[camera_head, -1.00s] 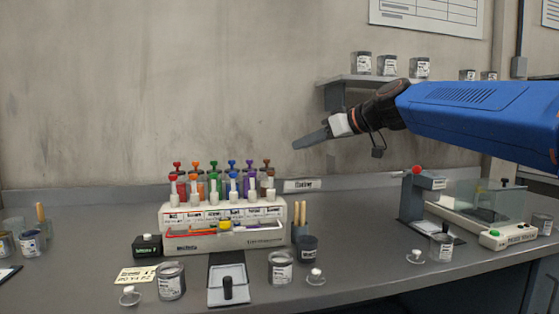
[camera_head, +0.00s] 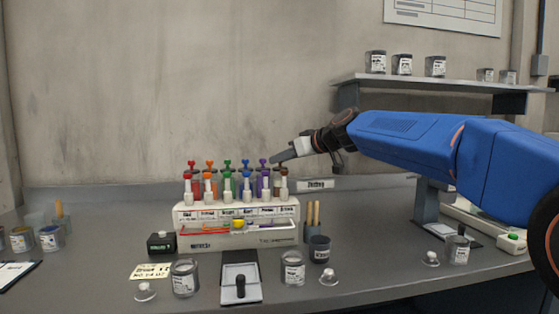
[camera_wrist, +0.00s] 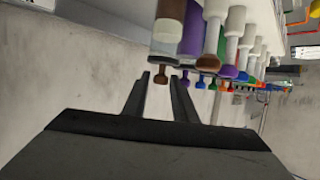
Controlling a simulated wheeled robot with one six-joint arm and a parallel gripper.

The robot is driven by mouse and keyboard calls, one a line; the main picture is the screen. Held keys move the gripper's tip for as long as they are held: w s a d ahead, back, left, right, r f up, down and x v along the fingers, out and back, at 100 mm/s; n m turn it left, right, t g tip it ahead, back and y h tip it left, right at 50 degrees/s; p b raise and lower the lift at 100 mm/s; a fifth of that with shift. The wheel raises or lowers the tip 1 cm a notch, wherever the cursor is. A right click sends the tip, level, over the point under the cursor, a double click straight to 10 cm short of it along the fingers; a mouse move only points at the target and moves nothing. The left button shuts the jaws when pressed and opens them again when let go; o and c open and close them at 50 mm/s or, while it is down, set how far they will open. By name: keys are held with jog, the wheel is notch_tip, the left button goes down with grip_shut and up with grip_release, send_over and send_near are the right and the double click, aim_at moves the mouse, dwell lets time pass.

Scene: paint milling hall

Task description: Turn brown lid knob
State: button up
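The rack (camera_head: 215,242) of paint bottles with coloured knobs stands on the bench in the head view. The brown bottle (camera_wrist: 171,12) hangs at the top of the wrist view, which looks upside down. Its brown lid knob (camera_wrist: 160,78) appears between the fingertips of my gripper (camera_wrist: 162,77), with gaps on both sides; I cannot tell whether it is fully inside the fingers. In the head view my gripper (camera_head: 274,158) is at the rack's right end, and its fingers largely hide the brown knob. My gripper is open.
The purple knob (camera_wrist: 185,79) and purple bottle (camera_wrist: 192,30) are close beside the brown one. A dark cup with sticks (camera_head: 319,248), jars and a scale-like tray (camera_head: 241,271) stand around the rack. A shelf (camera_head: 440,83) with jars hangs above my arm.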

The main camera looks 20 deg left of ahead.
jog(key=shift+w+a+f, duration=0.2)
jog(key=shift+a, duration=0.4)
grip_shut()
